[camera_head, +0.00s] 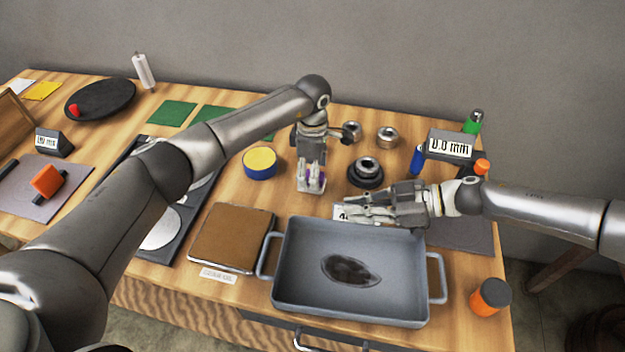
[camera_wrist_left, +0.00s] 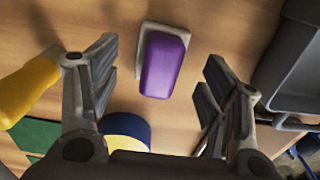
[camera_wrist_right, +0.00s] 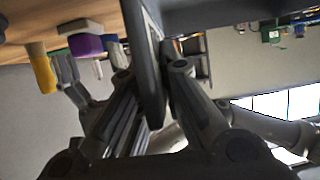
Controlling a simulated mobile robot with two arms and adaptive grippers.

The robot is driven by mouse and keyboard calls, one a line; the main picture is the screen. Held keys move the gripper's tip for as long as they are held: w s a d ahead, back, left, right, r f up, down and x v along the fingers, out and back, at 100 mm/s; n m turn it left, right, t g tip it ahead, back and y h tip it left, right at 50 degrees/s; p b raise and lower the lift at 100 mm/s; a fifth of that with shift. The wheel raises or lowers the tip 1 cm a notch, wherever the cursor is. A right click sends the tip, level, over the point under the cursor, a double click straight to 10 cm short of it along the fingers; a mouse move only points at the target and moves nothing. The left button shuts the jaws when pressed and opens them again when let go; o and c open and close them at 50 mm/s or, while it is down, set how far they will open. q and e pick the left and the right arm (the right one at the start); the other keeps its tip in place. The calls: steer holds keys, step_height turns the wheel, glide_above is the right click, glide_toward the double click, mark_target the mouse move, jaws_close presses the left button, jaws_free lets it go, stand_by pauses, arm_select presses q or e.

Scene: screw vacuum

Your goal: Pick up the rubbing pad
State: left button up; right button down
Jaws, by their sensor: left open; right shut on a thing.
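The rubbing pad is a purple block on a pale grey base (camera_wrist_left: 165,65). It lies on the wooden table, ahead of and between the spread fingers of my left gripper (camera_wrist_left: 155,95), with no finger visibly touching it. In the head view my left gripper (camera_head: 312,182) points down over the pad and hides most of it. The pad's purple side also shows in the right wrist view (camera_wrist_right: 86,46).
A blue tin with a yellow top (camera_head: 260,161) stands left of my left gripper. A dark ringed metal part (camera_head: 366,172) is to its right. A brown board (camera_head: 230,237) lies left of the tray. A yellow handle-like object (camera_wrist_left: 28,90) is near a left finger.

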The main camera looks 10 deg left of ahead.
arm_select(q)
step_height(320, 180, down, 2)
steer(key=shift+f, duration=0.2)
steer(key=c, duration=1.1)
steer(key=shift+r, duration=0.15)
step_height(320, 180, up, 10)
steer(key=shift+f, duration=0.1)
